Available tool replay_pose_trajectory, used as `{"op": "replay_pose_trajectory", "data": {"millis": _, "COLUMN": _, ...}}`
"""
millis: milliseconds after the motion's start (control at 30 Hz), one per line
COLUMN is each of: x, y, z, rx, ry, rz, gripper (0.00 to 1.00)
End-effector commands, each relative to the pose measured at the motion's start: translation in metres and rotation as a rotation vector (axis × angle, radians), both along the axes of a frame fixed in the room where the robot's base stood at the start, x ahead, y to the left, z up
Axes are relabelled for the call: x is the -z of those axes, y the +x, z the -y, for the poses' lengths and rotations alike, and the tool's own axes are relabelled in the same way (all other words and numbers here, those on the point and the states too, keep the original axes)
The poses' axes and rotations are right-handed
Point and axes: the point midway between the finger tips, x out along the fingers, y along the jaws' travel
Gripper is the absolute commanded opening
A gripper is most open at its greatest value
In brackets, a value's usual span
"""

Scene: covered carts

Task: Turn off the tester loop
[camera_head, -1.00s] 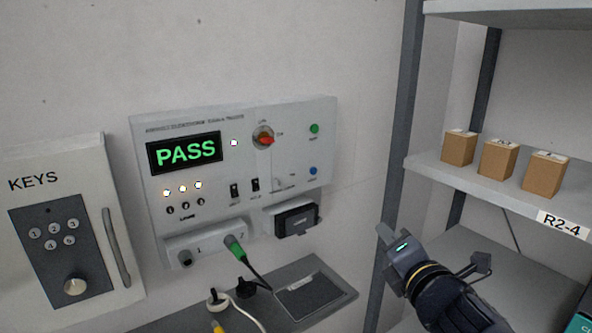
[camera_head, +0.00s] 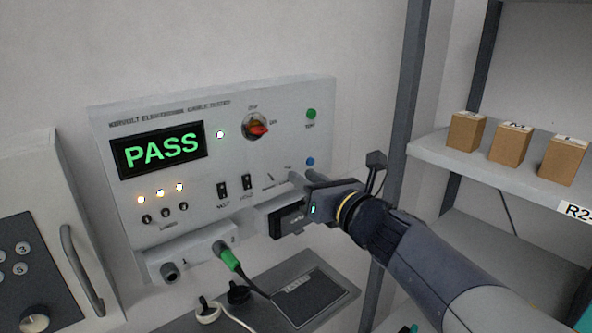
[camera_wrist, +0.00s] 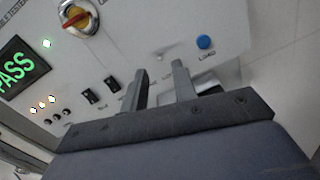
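The cable tester (camera_head: 215,150) is a light grey wall box with a lit green PASS display (camera_head: 158,152). It has a red-orange knob (camera_head: 257,127), a green button (camera_head: 311,114) and a blue button (camera_head: 310,161). Two black rocker switches (camera_head: 233,188) sit below the middle; both also show in the wrist view (camera_wrist: 100,90). A small slanted lever (camera_head: 269,177) lies right of them; its setting is too small to read. My gripper (camera_wrist: 165,84) is open and empty, its fingers pointing at the panel below and left of the blue button. The fingers partly hide the panel there.
A green plug (camera_head: 228,256) sits in socket 2. A keys cabinet (camera_head: 45,240) stands left, and a rack with boxes (camera_head: 511,144) stands right.

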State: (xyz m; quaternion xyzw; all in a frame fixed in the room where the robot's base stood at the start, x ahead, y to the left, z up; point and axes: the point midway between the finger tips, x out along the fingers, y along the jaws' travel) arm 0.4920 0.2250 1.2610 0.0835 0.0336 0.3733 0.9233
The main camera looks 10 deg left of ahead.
Motion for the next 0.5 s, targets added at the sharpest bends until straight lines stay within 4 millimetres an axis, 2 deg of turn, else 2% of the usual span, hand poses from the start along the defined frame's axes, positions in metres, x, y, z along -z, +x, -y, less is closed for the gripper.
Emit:
{"op": "replay_pose_trajectory", "data": {"millis": 200, "x": 0.0, "y": 0.02, "z": -0.02, "rx": -0.001, "ry": 0.0, "rz": -0.003, "gripper": 0.27}}
{"op": "replay_pose_trajectory", "data": {"millis": 500, "x": 0.0, "y": 0.027, "z": -0.027, "rx": 0.0, "ry": 0.001, "rz": -0.001, "gripper": 0.27}}
